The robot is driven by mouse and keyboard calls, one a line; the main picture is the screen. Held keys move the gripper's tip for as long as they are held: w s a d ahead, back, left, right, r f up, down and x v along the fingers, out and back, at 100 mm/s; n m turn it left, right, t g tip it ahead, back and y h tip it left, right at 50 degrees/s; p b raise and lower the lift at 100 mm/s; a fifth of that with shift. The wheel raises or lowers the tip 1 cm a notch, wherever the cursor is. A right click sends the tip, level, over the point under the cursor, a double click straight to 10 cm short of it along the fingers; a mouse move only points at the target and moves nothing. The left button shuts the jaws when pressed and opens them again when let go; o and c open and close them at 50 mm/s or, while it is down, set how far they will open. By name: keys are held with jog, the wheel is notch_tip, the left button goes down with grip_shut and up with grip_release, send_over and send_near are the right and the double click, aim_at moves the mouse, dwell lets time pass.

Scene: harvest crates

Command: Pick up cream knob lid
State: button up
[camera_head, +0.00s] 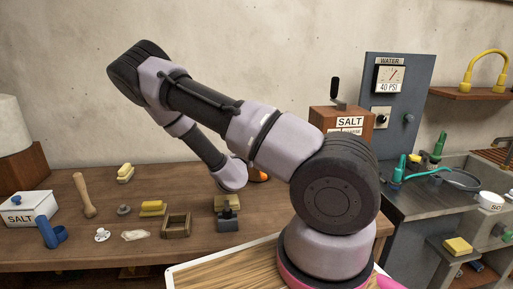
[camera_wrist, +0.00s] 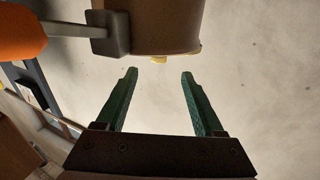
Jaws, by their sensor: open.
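In the wrist view, a brown round vessel (camera_wrist: 155,25) appears upside down at the top, against the pale wall. A cream knob (camera_wrist: 159,60) and a thin cream edge (camera_wrist: 196,50) show at its end, which looks like the cream knob lid seated on it. My gripper (camera_wrist: 159,76) is open, with its two green fingers apart and nothing between them. The knob lies near the fingertips, between their lines; I cannot tell the depth gap. Most of the lid's face is hidden by the edge-on view. In the head view my arm hides the gripper and the vessel.
An orange handle (camera_wrist: 20,35) on a grey shaft joins a dark block (camera_wrist: 110,33) beside the vessel. On the wooden table (camera_head: 60,262) stand a salt box (camera_head: 28,213), a wooden pestle (camera_head: 84,194), a small frame (camera_head: 175,225) and a small white knobbed piece (camera_head: 102,235).

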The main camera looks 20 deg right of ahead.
jog(key=x, duration=1)
jog(key=shift+d+r, duration=0.15)
jog(key=shift+r, duration=0.05)
jog(key=shift+s, duration=0.1)
grip_shut()
